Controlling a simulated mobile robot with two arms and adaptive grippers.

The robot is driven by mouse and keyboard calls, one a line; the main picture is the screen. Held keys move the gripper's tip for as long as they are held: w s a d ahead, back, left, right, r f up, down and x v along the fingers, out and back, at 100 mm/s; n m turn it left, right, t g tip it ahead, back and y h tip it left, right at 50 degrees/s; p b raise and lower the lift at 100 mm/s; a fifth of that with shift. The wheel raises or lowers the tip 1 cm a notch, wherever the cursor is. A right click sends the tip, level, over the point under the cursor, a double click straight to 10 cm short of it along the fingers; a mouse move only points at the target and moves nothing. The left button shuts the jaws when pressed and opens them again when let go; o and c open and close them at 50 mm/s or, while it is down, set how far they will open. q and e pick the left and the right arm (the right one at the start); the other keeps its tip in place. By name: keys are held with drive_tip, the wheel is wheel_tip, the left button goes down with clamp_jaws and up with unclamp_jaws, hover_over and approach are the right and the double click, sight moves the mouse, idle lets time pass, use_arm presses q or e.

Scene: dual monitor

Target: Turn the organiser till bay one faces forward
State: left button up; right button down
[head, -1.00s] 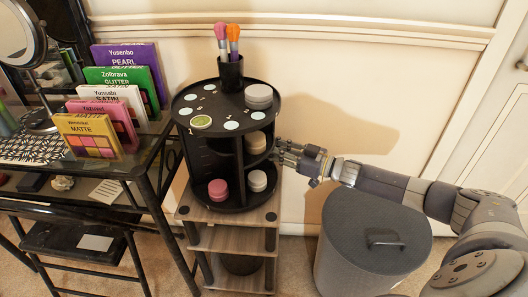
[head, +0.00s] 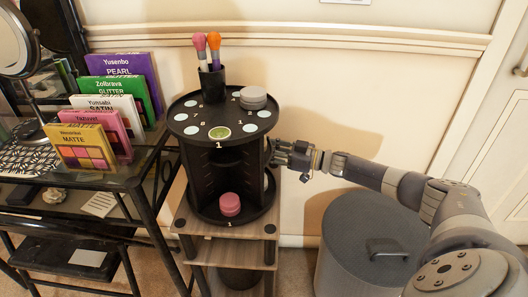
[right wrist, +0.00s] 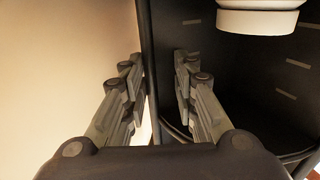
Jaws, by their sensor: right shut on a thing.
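The organiser (head: 215,165) is a black round two-level carousel in the middle of the head view. A "1" on its top, beside a green disc (head: 219,132), and a "1" on its lower rim both face the front. A pink round jar (head: 230,204) sits in that front bay. My right gripper (head: 276,152) is at the organiser's right side, shut on an upright black panel, which runs between its fingers in the right wrist view (right wrist: 152,85). A white round container (right wrist: 257,18) hangs into the top of that view. My left gripper is not in view.
A wooden shelf stand (head: 250,229) carries the organiser. A cup (head: 212,84) of brushes and a stacked grey round container (head: 253,98) stand on its top. A table with several palettes (head: 82,147) is close on the left. A grey lidded bin (head: 370,230) stands to the right.

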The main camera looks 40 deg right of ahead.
drive_tip(key=shift+w+a+r, duration=0.1)
drive_tip(key=shift+w, duration=0.3)
idle(0.3)
drive_tip(key=c, duration=1.7)
unclamp_jaws()
drive_tip(key=shift+a, duration=0.15)
drive_tip(key=shift+s, duration=0.1)
drive_tip(key=v, duration=1.2)
clamp_jaws()
drive_tip(key=shift+f, duration=0.2)
